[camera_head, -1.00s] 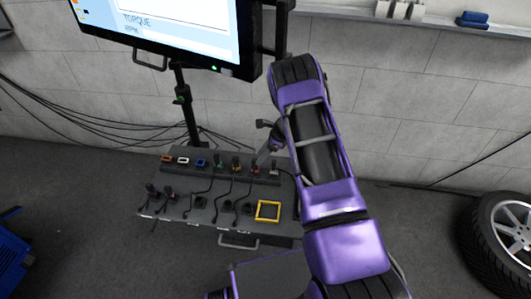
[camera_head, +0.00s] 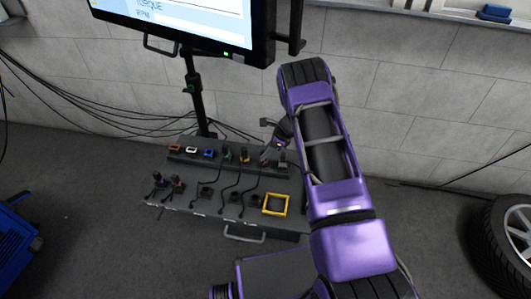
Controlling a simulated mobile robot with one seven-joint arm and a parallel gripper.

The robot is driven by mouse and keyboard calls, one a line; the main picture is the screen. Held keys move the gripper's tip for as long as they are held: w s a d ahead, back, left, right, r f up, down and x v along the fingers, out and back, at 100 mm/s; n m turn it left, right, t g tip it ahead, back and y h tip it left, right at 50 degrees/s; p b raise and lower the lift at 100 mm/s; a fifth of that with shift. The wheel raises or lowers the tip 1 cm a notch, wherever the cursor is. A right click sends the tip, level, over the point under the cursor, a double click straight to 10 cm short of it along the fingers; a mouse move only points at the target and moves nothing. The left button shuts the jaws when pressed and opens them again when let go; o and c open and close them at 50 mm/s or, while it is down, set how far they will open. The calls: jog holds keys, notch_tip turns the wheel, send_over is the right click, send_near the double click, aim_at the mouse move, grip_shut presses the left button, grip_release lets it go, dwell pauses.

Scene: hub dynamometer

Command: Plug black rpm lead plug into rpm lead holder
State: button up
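A dark sloped panel (camera_head: 190,211) stands below the monitor, with a raised back row of small holders. An orange holder (camera_head: 175,147), a white holder (camera_head: 191,149) and a blue holder (camera_head: 209,153) look empty. Two dark plugs (camera_head: 158,181) (camera_head: 177,185) stand at the panel's front left. I cannot tell which plug or holder is the rpm one. My gripper (camera_head: 271,151) is over the row's right part, near the red holder. Its fingertips are too small to read.
A yellow square frame (camera_head: 287,205) lies at the panel's front right. The monitor (camera_head: 200,25) on its black stand (camera_head: 193,95) rises behind. Loose cables hang along the wall at left. A wheel (camera_head: 505,235) stands at right. My purple arm covers the space right of the panel.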

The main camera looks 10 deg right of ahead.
jog(key=shift+r, duration=0.15)
grip_shut()
jog(key=shift+r+p, duration=1.05)
jog(key=shift+r, duration=0.9)
jog(key=s+a+b, duration=0.1)
jog(key=s+a, duration=0.2)
jog(key=s, duration=0.4)
jog(key=s+a+b, duration=0.1)
jog(key=s+a, duration=0.2)
jog(key=s, duration=0.4)
jog(key=shift+s, duration=0.15)
dwell(0.7)
